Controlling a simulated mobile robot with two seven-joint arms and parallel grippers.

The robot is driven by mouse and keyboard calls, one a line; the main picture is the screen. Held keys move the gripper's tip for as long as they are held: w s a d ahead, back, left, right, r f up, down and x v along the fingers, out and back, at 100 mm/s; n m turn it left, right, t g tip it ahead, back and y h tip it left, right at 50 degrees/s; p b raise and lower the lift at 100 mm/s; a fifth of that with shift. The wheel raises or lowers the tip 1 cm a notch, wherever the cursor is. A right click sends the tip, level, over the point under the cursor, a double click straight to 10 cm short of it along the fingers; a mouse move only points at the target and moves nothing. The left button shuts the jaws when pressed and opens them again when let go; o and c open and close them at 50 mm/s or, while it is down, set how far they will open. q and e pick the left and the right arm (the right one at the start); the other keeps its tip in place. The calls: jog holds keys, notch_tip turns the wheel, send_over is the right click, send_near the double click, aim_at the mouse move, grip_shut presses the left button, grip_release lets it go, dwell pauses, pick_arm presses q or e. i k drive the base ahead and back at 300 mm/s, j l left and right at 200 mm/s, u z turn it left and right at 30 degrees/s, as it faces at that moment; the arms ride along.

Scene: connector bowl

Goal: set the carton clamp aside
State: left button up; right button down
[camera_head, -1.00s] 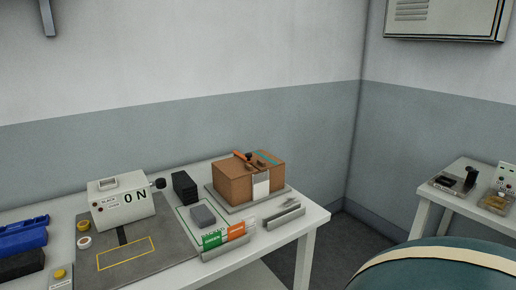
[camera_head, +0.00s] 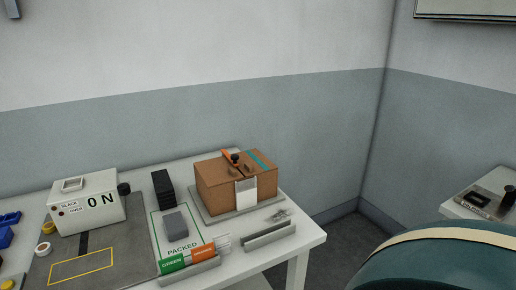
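The brown carton (camera_head: 216,199) stands on a grey base plate at the right end of the white table. The carton clamp (camera_head: 230,160), with an orange handle and a dark knob, sits on top of the carton, near a teal strip. A white label (camera_head: 246,190) hangs over the carton's front edge. Neither of my grippers shows in this view.
Black blocks (camera_head: 162,188), a PACKED area with a grey block (camera_head: 175,222), green and orange holders (camera_head: 188,258) and a metal rail (camera_head: 268,234) lie near the carton. A second table (camera_head: 464,207) stands right.

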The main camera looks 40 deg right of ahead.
aim_at(233, 159)
jog(key=l, duration=0.75)
jog(key=i+l, duration=0.1)
jog(key=l, duration=0.65)
